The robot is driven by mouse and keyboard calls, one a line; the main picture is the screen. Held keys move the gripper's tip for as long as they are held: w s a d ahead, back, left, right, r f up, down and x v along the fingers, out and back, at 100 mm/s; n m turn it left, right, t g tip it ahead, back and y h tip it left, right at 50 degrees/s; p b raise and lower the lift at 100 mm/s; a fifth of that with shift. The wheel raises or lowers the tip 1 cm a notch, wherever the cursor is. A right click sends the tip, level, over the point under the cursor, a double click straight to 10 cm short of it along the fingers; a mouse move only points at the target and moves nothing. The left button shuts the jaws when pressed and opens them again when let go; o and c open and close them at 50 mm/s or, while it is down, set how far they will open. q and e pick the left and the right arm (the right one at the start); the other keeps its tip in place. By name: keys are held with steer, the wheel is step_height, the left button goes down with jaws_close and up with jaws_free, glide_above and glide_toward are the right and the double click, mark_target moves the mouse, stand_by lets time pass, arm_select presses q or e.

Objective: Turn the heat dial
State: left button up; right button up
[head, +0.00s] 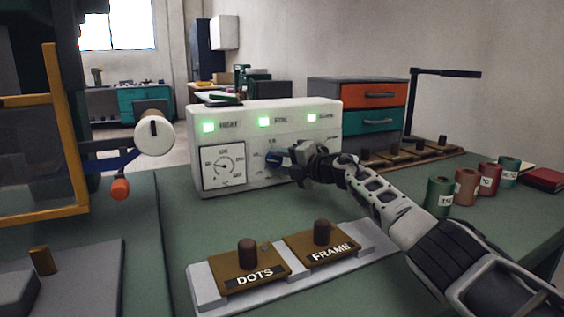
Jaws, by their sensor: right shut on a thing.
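The white control box (330,146) stands on the green bench. My right gripper (284,159) comes in from the right and is shut on the dial. Its fingers hide the dial's right side. My left gripper does not show.
In front of the box lies a grey rack with brown blocks marked DOTS (254,279) and FRAME (331,252), each with an upright knob. Several coloured spools, including a green one (439,195), stand at the right. An orange-framed machine (62,130) fills the left.

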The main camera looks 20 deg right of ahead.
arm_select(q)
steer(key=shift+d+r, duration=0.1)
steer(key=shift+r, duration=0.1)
arm_select(e)
steer(key=shift+f+m, duration=0.1)
steer(key=shift+m, duration=0.2)
steer(key=o, duration=1)
